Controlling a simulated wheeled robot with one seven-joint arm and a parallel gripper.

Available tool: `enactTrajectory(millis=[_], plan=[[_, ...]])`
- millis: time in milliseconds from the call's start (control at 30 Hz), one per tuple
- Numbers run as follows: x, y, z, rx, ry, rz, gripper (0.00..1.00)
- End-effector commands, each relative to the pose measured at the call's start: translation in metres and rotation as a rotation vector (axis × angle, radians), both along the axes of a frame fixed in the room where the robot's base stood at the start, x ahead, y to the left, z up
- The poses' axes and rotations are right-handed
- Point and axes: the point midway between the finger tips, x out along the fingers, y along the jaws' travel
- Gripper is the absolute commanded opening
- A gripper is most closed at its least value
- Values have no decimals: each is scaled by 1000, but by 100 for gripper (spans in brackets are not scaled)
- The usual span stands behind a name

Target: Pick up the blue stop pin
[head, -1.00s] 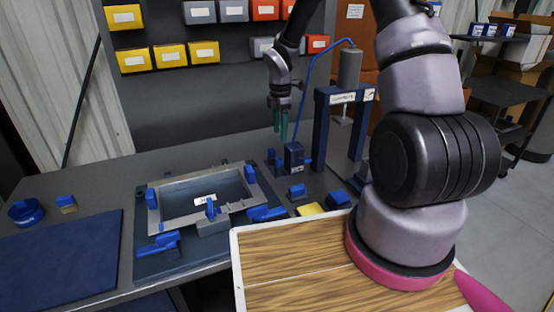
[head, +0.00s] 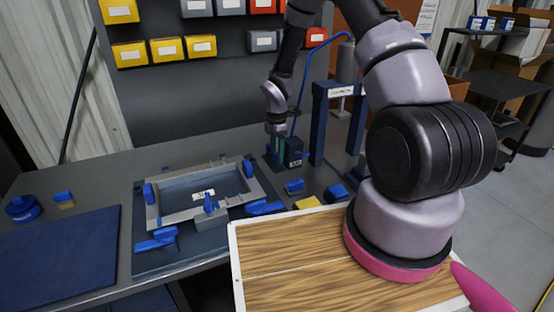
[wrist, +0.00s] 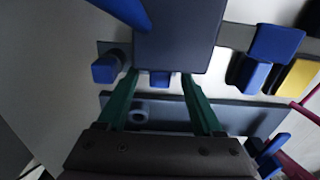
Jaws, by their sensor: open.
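My gripper (head: 275,152) points down, its green fingers low beside a dark labelled block (head: 293,152) on the bench. In the wrist view my gripper (wrist: 160,82) is open, with the fingers spread. A small blue piece (wrist: 160,79) shows between the fingertips, partly hidden under the dark block (wrist: 180,35); it may be the stop pin, but I cannot tell for sure. Another blue piece (wrist: 106,69) lies just outside the left finger. No grip on anything shows.
A grey frame (head: 153,217) with blue clamps lies left of my gripper. A blue press (head: 318,125) stands to the right. Loose blue blocks (head: 295,186) and a yellow block (head: 307,203) lie in front. A blue mat (head: 60,255) is far left.

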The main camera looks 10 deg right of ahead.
Motion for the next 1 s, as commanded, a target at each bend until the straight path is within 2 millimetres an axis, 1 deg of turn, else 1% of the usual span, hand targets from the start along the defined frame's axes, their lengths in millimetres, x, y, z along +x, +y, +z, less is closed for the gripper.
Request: enactTrajectory(millis=[133,167,200,267,300,333,567,667,767,1000], plan=[[0,0,0,0,-1,0,68],[0,0,0,0,-1,0,64],[0,0,0,0,-1,0,48],[0,0,0,0,-1,0,25],[0,0,0,0,-1,0,10],[0,0,0,0,-1,0,0],[0,0,1,0,-1,0,0],[0,0,4,0,-1,0,0],[1,0,15,2,-4,0,0],[2,-1,64,1,-6,-1,0]])
